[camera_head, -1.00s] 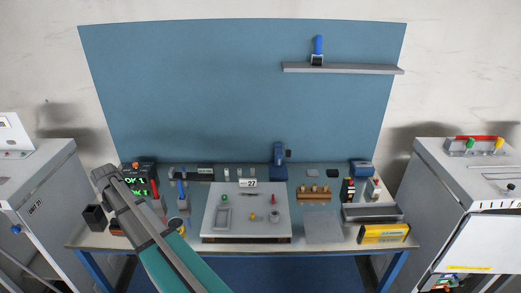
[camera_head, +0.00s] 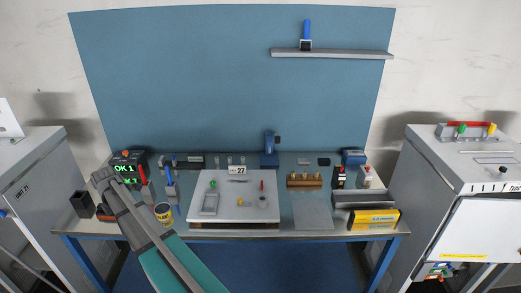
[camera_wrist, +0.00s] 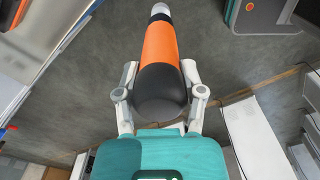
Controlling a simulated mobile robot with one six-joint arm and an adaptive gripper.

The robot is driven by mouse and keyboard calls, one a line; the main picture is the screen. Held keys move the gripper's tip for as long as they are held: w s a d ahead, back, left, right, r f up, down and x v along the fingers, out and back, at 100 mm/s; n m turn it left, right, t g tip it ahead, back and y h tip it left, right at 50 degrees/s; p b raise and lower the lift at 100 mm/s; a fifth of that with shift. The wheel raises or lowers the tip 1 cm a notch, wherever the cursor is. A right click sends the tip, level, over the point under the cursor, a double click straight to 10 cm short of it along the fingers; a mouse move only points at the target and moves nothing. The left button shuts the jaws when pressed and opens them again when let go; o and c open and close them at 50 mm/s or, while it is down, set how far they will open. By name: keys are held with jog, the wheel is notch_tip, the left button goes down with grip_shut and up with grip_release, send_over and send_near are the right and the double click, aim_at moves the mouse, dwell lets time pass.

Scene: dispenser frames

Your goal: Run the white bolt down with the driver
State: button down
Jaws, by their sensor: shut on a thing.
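My gripper (camera_wrist: 160,92) is shut on a driver (camera_wrist: 159,45) with an orange and black handle, its pale end pointing away at the top of the wrist view. In the head view my arm reaches over the bench's left side, and the gripper and driver are not clearly visible there. A pale work plate (camera_head: 235,217) lies mid-bench with a tag reading 27. It carries a green-topped piece (camera_head: 212,184), a yellow one (camera_head: 240,202) and a red one (camera_head: 262,186). I cannot make out the white bolt for certain. The driver is apart from the plate.
A display (camera_head: 124,169) with green "OK 1" stands at the back left beside my arm. A yellow can (camera_head: 163,212) is close by. A wooden rack (camera_head: 304,181), grey tray (camera_head: 363,199) and yellow box (camera_head: 374,219) occupy the right. Cabinets flank the bench (camera_head: 340,233).

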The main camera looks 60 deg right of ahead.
jog(key=shift+s+f+b, duration=0.15)
jog(key=shift+f+b, duration=1.9)
jog(key=shift+f, duration=0.6)
jog(key=shift+s, duration=0.1)
